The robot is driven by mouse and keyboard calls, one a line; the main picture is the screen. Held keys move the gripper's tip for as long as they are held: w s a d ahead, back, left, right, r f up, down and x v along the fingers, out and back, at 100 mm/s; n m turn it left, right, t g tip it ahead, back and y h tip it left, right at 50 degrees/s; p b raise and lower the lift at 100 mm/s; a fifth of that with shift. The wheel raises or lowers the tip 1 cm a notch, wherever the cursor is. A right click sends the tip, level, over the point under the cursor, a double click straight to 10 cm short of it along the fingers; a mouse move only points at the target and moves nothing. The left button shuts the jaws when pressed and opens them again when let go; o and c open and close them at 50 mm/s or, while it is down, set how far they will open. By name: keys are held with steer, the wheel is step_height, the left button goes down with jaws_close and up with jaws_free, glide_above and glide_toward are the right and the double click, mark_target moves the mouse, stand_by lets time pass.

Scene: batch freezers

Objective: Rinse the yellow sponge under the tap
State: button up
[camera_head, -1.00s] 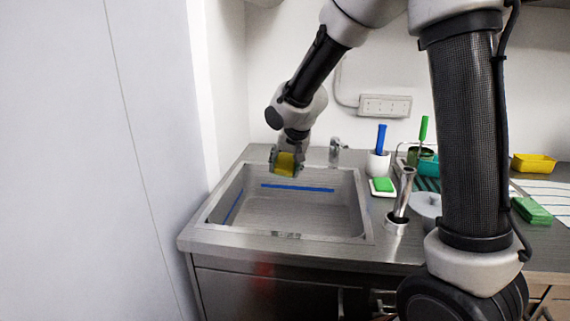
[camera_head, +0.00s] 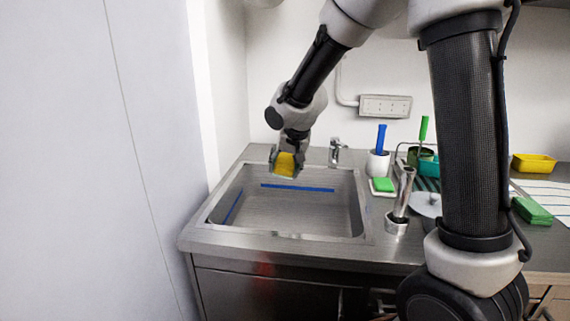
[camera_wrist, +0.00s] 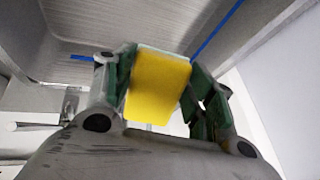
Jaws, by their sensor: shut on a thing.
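The yellow sponge (camera_head: 285,164) is held between the fingers of my gripper (camera_head: 286,170), over the back left part of the sink basin (camera_head: 290,213). In the wrist view the sponge (camera_wrist: 157,88) sits squarely between the green-padded fingers of my gripper (camera_wrist: 158,90). The tap (camera_head: 336,150) stands on the sink's back rim, to the right of the sponge and apart from it in the head view. I cannot tell whether water is running.
A green sponge on a white dish (camera_head: 383,186), a white cup with a blue-handled brush (camera_head: 379,163) and a metal-handled tool in a holder (camera_head: 400,205) stand right of the sink. A yellow tub (camera_head: 534,163) is farther right. A tall pale panel (camera_head: 90,160) bounds the left.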

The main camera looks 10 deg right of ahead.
steer(key=s+d, duration=0.1)
steer(key=s, duration=0.8)
steer(key=shift+d, duration=0.35)
stand_by(0.9)
steer(key=s+d+r, duration=0.1)
steer(key=s+r, duration=0.3)
steer(key=shift+s, duration=0.4)
steer(key=shift+n, duration=0.3)
stand_by(0.7)
